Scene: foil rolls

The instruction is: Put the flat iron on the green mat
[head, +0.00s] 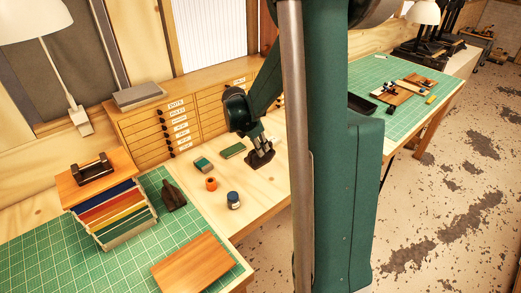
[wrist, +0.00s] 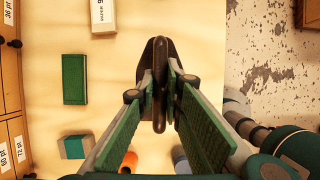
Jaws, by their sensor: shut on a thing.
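The flat iron (wrist: 147,52) is dark, with a pointed sole and a raised handle. My gripper (wrist: 158,92) is shut on its handle in the wrist view. In the head view my gripper (head: 259,140) holds the iron (head: 260,159) at the pale wooden bench top. I cannot tell whether its sole touches the wood. A green gridded mat (head: 35,262) covers the near left bench. Another green gridded mat (head: 375,72) lies on the table at the right, partly hidden by my arm.
On the near mat are a foil-roll rack (head: 118,217), a dark tool (head: 173,196) and a wooden board (head: 192,262). An orange jar (head: 211,184), a blue jar (head: 234,200) and small boxes (head: 232,150) stand near the iron. Drawers (head: 165,125) line the back.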

